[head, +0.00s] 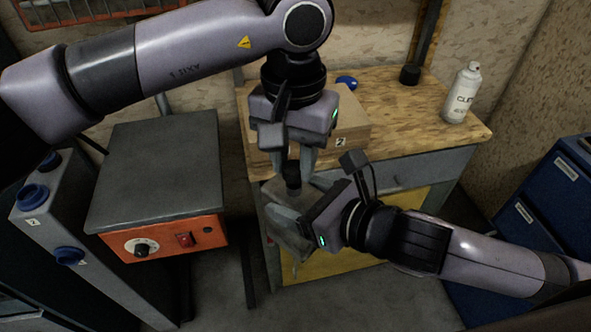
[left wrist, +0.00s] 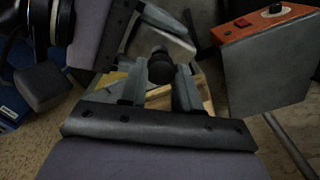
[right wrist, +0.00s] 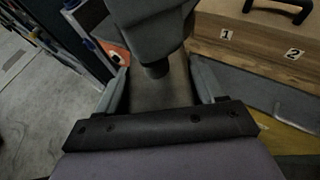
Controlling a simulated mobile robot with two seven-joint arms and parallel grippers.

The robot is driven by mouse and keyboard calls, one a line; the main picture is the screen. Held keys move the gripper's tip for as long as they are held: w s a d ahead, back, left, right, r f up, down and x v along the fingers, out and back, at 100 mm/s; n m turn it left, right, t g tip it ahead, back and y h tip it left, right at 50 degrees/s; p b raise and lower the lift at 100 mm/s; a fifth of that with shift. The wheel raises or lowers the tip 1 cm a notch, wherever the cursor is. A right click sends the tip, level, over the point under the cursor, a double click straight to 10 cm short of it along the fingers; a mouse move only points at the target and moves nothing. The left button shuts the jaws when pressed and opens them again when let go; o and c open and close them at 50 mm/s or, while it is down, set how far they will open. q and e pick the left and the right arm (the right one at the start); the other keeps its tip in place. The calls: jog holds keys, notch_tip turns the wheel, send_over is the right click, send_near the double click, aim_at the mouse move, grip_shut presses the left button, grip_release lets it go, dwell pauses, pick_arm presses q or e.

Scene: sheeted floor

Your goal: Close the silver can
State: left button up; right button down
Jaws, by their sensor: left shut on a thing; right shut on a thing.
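The silver can (right wrist: 160,98) is a grey body between the fingers of my right gripper (right wrist: 160,88), most of it hidden by the grippers. In the head view my right gripper (head: 290,222) is shut on it from the right, in front of the workbench. A black cap (head: 293,174) is between the fingertips of my left gripper (head: 293,168), which points down from above and is shut on it. The cap also shows in the left wrist view (left wrist: 160,68). It is right at the can's top; I cannot tell whether it is seated.
A wooden workbench (head: 425,108) holds a wooden box (head: 352,122), a white spray can (head: 461,95), a blue object (head: 347,82) and a black round object (head: 410,75). An orange-fronted machine (head: 160,195) stands left. Blue drawers (head: 545,215) stand right.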

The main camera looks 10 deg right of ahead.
aim_at(299, 198)
pick_arm(q)
jog(key=shift+f, duration=0.1)
jog(key=shift+f, duration=0.85)
jog(key=shift+f, duration=0.55)
dwell(0.3)
jog(key=m, duration=0.6)
jog(key=o, duration=1)
jog(key=shift+r, duration=0.15)
